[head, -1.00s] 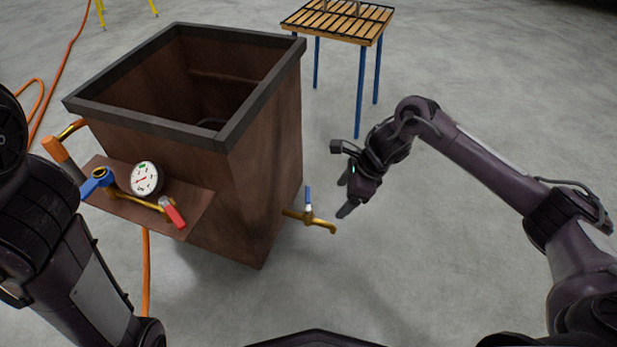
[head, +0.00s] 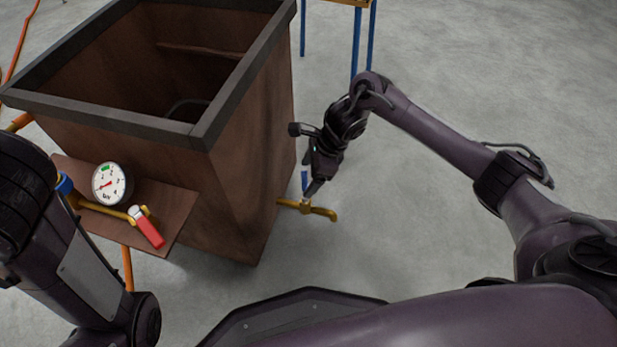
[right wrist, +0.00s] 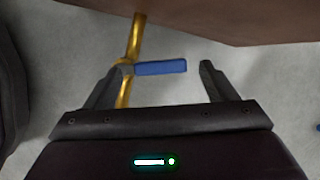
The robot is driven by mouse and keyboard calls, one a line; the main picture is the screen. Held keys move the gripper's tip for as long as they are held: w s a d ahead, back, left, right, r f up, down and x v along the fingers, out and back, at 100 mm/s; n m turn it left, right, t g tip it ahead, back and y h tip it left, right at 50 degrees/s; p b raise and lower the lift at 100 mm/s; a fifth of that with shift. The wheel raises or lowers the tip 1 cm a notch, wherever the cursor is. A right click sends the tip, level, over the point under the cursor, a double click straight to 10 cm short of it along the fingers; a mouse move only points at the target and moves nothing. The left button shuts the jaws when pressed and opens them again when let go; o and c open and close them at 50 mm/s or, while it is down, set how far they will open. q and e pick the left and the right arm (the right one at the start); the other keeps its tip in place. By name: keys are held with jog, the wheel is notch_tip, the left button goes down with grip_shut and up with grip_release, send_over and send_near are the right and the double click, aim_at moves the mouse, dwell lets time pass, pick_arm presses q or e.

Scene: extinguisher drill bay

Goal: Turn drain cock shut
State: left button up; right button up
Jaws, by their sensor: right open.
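The drain cock (head: 309,209) is a brass tap low on the right side of the brown tank (head: 257,165), with its spout pointing right. Its blue lever handle (head: 304,181) stands upright in the head view, partly hidden by my right gripper (head: 309,190). In the right wrist view the blue handle (right wrist: 161,67) lies across the gap between the open fingers of my right gripper (right wrist: 165,85). The brass pipe (right wrist: 134,45) passes behind the left finger. I cannot tell whether that finger touches the tap. My left gripper is out of view.
A panel (head: 178,215) on the tank's front carries a round gauge (head: 110,184) and a red-handled valve (head: 148,228). An orange hose (head: 127,268) hangs below. A blue-legged table (head: 357,40) stands behind. The floor at right is clear.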

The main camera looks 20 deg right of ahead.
jog(key=shift+a+f, duration=0.15)
jog(key=shift+f, duration=0.1)
jog(key=c, duration=1.4)
jog(key=m+p, duration=0.1)
jog(key=d+m+t+p, duration=0.1)
jog(key=s+m+p, duration=0.1)
jog(key=m, duration=0.1)
jog(key=shift+d, duration=0.25)
jog(key=o, duration=1.4)
jog(key=shift+h, duration=0.3)
